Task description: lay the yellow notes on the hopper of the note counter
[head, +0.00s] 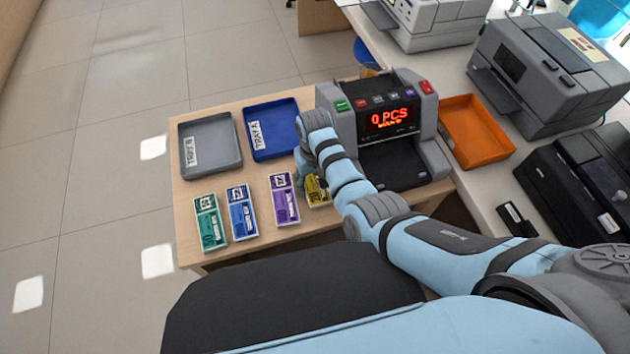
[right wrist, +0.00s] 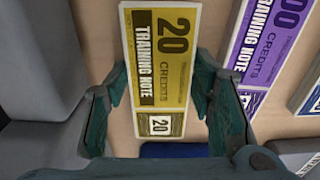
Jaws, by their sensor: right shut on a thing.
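The yellow notes (head: 318,193) lie at the right end of a row of note bundles on the wooden table, partly hidden by my right arm. In the right wrist view the bundle, marked 20 (right wrist: 160,45), sits between the two fingers of my right gripper (right wrist: 158,88), which is shut on it. In the head view the gripper (head: 306,168) is mostly covered by its own arm. The grey note counter (head: 345,125) stands just behind and right, its red display reading 0 PCS, with a dark open bay (head: 395,165) in front. My left gripper is not in view.
Purple (head: 285,198), blue (head: 242,211) and green (head: 210,222) bundles lie left of the yellow one. A grey tray (head: 208,170) and a blue tray (head: 270,150) lie behind them. An orange tray (head: 477,155) and office machines stand right of the counter.

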